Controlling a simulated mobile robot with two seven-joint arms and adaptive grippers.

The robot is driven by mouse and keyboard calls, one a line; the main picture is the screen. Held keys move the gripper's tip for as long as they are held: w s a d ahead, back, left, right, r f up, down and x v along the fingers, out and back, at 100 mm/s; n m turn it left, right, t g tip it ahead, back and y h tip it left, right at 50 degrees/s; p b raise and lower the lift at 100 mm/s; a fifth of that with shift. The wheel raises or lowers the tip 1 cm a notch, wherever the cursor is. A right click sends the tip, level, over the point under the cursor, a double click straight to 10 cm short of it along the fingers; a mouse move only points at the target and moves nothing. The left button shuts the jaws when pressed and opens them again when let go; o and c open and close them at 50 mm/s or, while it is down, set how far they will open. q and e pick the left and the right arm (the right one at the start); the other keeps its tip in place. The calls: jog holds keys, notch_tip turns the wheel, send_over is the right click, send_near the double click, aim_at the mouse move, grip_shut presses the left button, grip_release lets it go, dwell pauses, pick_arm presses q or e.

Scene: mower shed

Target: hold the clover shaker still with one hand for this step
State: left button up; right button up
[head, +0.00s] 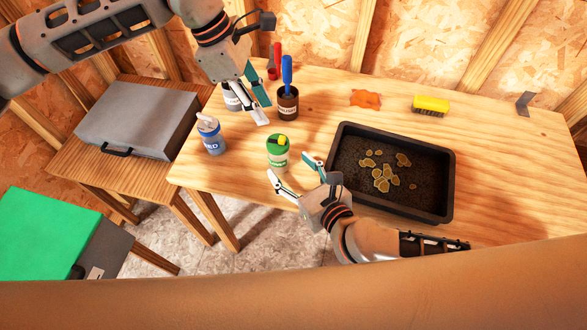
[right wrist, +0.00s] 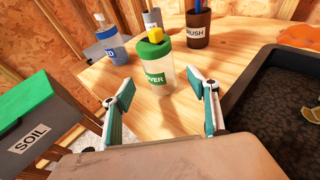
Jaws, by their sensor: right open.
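The clover shaker (head: 278,152) is a clear container with a green lid, a green label and a yellow piece on top. It stands upright on the wooden table near its front edge; it also shows in the right wrist view (right wrist: 158,72), with part of its label readable. My right gripper (head: 288,167) is open, its two fingers spread on the near side of the shaker, and nothing is held. My left gripper (head: 266,113) is open and empty above the table, behind and a little left of the shaker.
A blue-labelled bottle (head: 212,138) stands left of the shaker. A brown brush cup (head: 287,106) and a grey cup (head: 231,98) stand behind. A black soil tray (head: 448,185) lies right. An orange cloth (head: 366,98) and yellow brush (head: 431,104) lie farther back.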

aim_at(284, 161)
jog(key=shift+x, duration=3.5)
jog(key=shift+r, duration=0.1)
jog(key=c, duration=1.3)
